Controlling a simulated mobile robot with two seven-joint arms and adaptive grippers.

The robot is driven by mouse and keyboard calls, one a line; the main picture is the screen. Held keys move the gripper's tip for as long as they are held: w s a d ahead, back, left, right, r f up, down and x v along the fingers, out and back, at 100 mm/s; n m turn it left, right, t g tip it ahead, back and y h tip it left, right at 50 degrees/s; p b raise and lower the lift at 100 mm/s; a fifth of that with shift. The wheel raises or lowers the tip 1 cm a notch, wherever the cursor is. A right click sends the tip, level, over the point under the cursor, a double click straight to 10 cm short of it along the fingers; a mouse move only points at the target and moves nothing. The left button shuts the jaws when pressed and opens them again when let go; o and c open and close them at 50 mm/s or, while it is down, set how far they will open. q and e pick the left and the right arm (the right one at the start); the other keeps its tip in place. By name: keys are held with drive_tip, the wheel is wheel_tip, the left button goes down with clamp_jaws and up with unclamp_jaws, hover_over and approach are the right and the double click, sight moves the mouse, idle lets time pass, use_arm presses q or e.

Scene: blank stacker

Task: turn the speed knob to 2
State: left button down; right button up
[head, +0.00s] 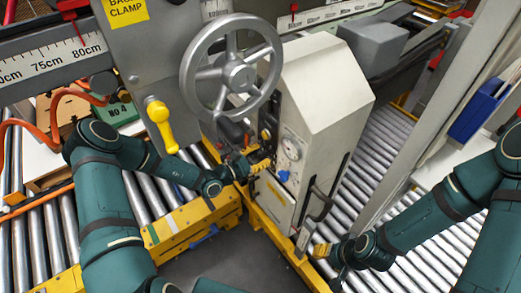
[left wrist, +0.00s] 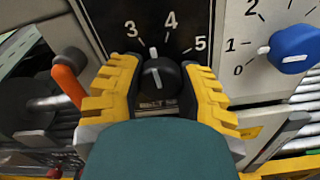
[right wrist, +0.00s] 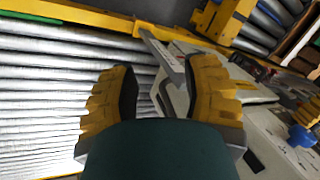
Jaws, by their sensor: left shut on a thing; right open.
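The black knob (left wrist: 161,77) sits on a dark dial plate with the numbers 3, 4 and 5 in the left wrist view. Its white pointer aims between 3 and 4. A label under it is partly covered, and the rest of its scale is hidden. My left gripper (head: 258,167) is shut on this knob, with one yellow finger on each side; the fingers also show in the left wrist view (left wrist: 160,85). My right gripper (head: 314,247) is open by the lower front of the grey machine; its parted fingers show in the right wrist view (right wrist: 157,85).
A blue knob (left wrist: 294,47) with its own 0, 1, 2 scale is close to the right of my left fingers. An orange-handled lever (left wrist: 70,86) is close to their left. A handwheel (head: 231,76) stands above, and a round gauge (head: 291,147) is on the machine (head: 318,90).

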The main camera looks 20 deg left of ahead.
use_arm(q)
drive_tip(key=n+p, duration=0.2)
drive_tip(key=shift+r+n, duration=0.15)
drive_tip(key=shift+n, duration=0.25)
drive_tip(key=n+p, duration=0.1)
drive_tip(key=n, duration=0.2)
drive_tip(key=shift+n+p, duration=0.3)
drive_tip(key=shift+p, duration=0.1)
drive_tip(key=n+p, duration=0.1)
drive_tip(key=n, duration=0.2)
drive_tip(key=shift+s+d+n+p, duration=0.1)
drive_tip(key=shift+n+p, duration=0.4)
drive_tip(key=shift+n, duration=1.2)
use_arm(e)
wheel_tip(320, 180, up, 6)
drive_tip(key=w, duration=0.2)
drive_tip(key=shift+d+r+t, duration=0.15)
drive_tip(key=shift+d+t, duration=0.05)
drive_tip(key=shift+t, duration=0.1)
use_arm(q)
drive_tip(key=shift+f, duration=0.2)
use_arm(e)
drive_tip(key=shift+w, duration=0.1)
use_arm(q)
drive_tip(key=c, duration=0.5)
unclamp_jaws()
